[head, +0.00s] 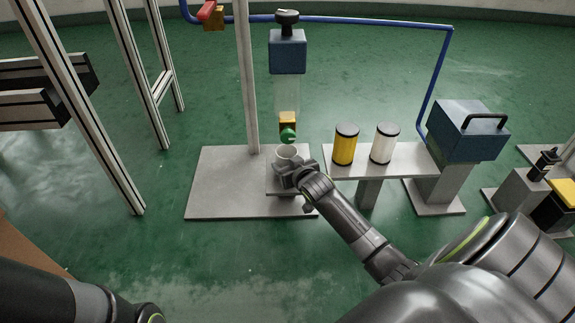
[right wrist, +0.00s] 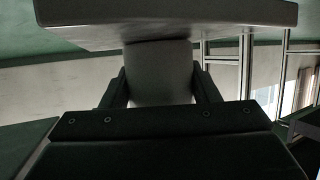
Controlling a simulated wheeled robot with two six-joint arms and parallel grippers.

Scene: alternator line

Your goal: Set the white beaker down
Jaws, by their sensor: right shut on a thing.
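The white beaker (head: 286,152) is under the green tap (head: 288,134) of the dispenser, over a small grey platform (head: 275,186). My right gripper (head: 287,172) is shut on the beaker from the near side. In the right wrist view the beaker (right wrist: 160,72) is between the two fingers of the gripper (right wrist: 160,88), and one end of it meets the platform's edge (right wrist: 200,14) in the picture. I cannot tell whether they touch. My left arm shows only at the bottom left of the head view; its gripper is out of view.
The dispenser's blue tank (head: 287,52) stands above on a post (head: 248,90) from a grey base plate (head: 220,185). On a shelf (head: 350,172) to the right are a yellow canister (head: 345,145) and a white canister (head: 385,144). A blue box (head: 465,130) is farther right.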

